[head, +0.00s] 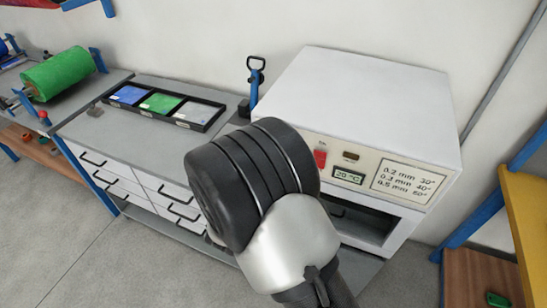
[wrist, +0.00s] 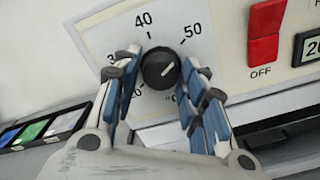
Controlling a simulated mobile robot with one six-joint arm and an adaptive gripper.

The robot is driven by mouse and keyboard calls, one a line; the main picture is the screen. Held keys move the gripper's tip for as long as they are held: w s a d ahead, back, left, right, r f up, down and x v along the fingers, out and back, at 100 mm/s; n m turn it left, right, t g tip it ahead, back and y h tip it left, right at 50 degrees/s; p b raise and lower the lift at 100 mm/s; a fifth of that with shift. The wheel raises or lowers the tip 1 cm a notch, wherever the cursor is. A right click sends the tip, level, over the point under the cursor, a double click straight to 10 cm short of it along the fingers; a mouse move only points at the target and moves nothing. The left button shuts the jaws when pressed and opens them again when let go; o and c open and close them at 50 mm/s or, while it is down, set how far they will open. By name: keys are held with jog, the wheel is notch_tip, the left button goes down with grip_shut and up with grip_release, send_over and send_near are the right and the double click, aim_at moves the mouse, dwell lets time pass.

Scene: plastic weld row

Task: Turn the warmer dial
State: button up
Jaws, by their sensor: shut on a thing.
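The warmer (head: 365,95) is a white box on the bench with a cream front panel. The numbers 40 and 50 are clear; others are partly covered by the fingers. My gripper (wrist: 163,69) is shut on the dial, one blue-padded finger on each side. In the head view my arm hides the dial and my gripper.
A red switch (head: 320,158) marked OFF in the wrist view sits right of the dial, beside a display reading 20 °C (head: 348,177). An open slot (head: 360,222) lies below. A black tray (head: 165,107) of blue, green and white pieces and a blue-handled tool (head: 255,80) stand left.

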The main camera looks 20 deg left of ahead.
dwell(0.4)
jog(key=o, duration=1.1)
jog(key=shift+c, duration=0.2)
jog(key=s, duration=1.2)
jog(key=shift+a, duration=0.45)
